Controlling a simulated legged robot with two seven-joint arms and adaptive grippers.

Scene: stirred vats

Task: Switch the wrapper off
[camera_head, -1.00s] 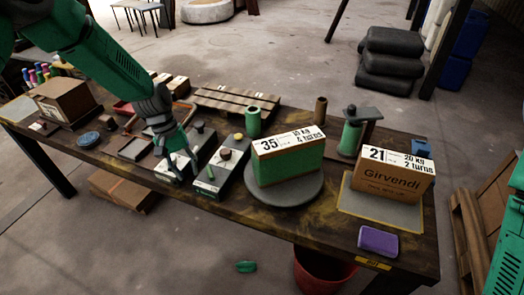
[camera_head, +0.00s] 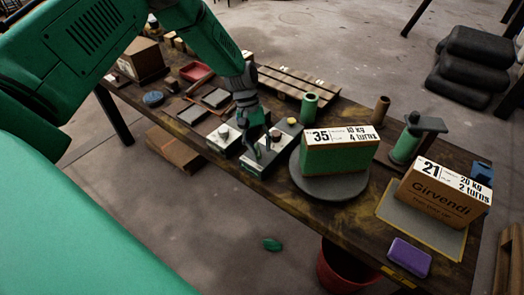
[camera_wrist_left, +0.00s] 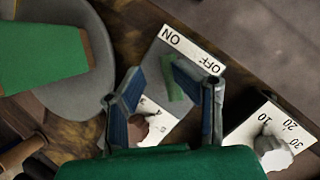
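The wrapper has a round grey turntable (camera_head: 336,187) bearing a green box (camera_head: 335,158) labelled 35, 10 kg, 4 turns. Left of it is a control box (camera_head: 277,157) with a yellow button (camera_head: 292,121), a brown knob (camera_head: 275,133) and a green lever. In the left wrist view the green lever (camera_wrist_left: 171,78) lies below the ON and OFF label (camera_wrist_left: 192,50), its far end nearer ON. My left gripper (camera_head: 260,150) is over this control box, fingers apart, partly hiding it. The lever appears between the fingers (camera_wrist_left: 164,90), near the right one; contact is unclear. My right gripper is out of view.
A second control box (camera_head: 222,140) with a dial stands just left. A brown box (camera_head: 440,193) labelled 21 sits on a mat (camera_head: 421,226) at right. A purple block (camera_head: 408,257) lies near the front edge. A red bucket (camera_head: 337,270) stands below.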

